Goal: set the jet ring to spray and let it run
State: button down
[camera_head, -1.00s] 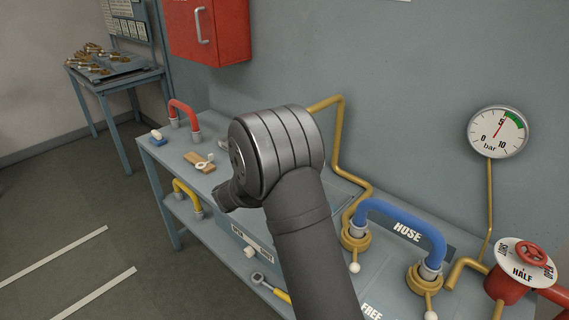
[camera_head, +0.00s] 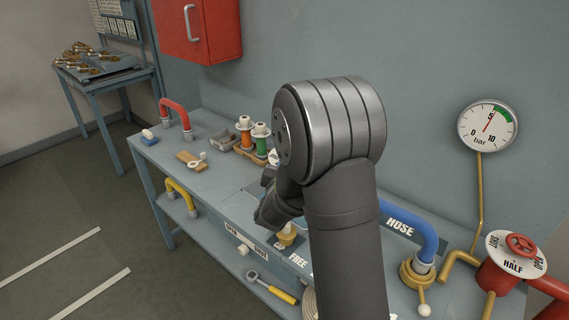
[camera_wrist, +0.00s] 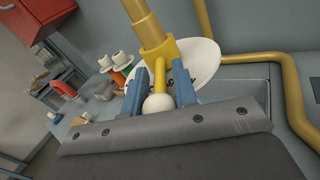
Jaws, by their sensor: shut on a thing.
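In the wrist view a brass fitting (camera_wrist: 151,33) comes down from the top in front of a white disc (camera_wrist: 206,60). A short brass lever (camera_wrist: 161,73) with a white ball end (camera_wrist: 158,105) stands out from it toward me. My gripper (camera_wrist: 160,83) has its two blue fingers on either side of the lever, shut on it. I cannot read any jet-ring marking. In the head view my gripper (camera_head: 266,200) is mostly hidden by my wrist, over the bench.
The bench (camera_head: 222,203) has a blue hose (camera_head: 411,228), a red handwheel valve (camera_head: 520,243) marked HALF and OPEN, and spools (camera_head: 262,140). A gauge (camera_head: 488,125) hangs on the wall. A brass pipe (camera_wrist: 292,90) runs at the right of the wrist view.

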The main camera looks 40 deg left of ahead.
jog(key=shift+w+d+n+g+y, duration=0.3)
jog(key=shift+n+g+y, duration=0.1)
jog(key=shift+n+y, duration=0.15)
jog(key=shift+y, duration=0.35)
jog(key=c, duration=1.2)
grip_release()
jog(key=shift+o, duration=0.2)
jog(key=shift+s, duration=0.1)
jog(key=v, duration=1.7)
jog(key=shift+d+r, duration=0.2)
jog(key=shift+r, duration=0.05)
